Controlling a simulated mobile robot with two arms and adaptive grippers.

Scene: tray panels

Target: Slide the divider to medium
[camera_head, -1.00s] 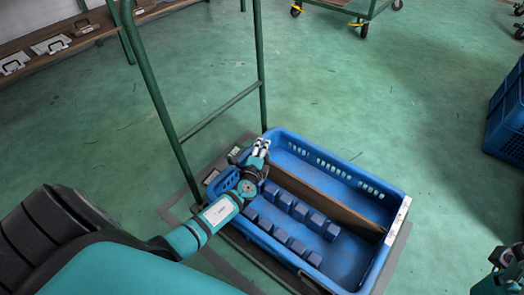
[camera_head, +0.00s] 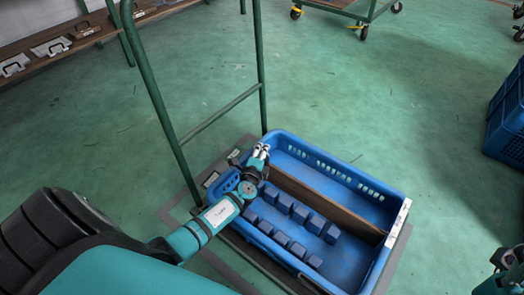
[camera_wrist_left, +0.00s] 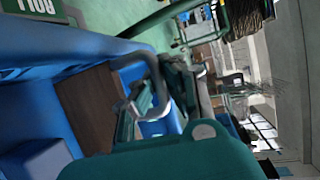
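The divider (camera_head: 330,203) is a brown wooden panel standing lengthwise in the blue crate (camera_head: 350,170). It splits the crate into a far empty compartment and a near one with several blue blocks (camera_head: 293,211). My left gripper (camera_head: 261,150) is at the crate's left end, by the divider's left end. In the left wrist view, the divider (camera_wrist_left: 92,105) shows beside a finger of the gripper (camera_wrist_left: 150,95). I cannot tell whether the fingers touch or hold it. My right gripper (camera_head: 510,258) shows only partly at the lower right edge; its fingers are unclear.
The crate sits on a cart with a green upright frame (camera_head: 160,105) at its left, close to my left arm. Another blue crate (camera_head: 508,125) stands at the right edge. A wheeled green cart (camera_head: 355,10) is at the back. The floor between is clear.

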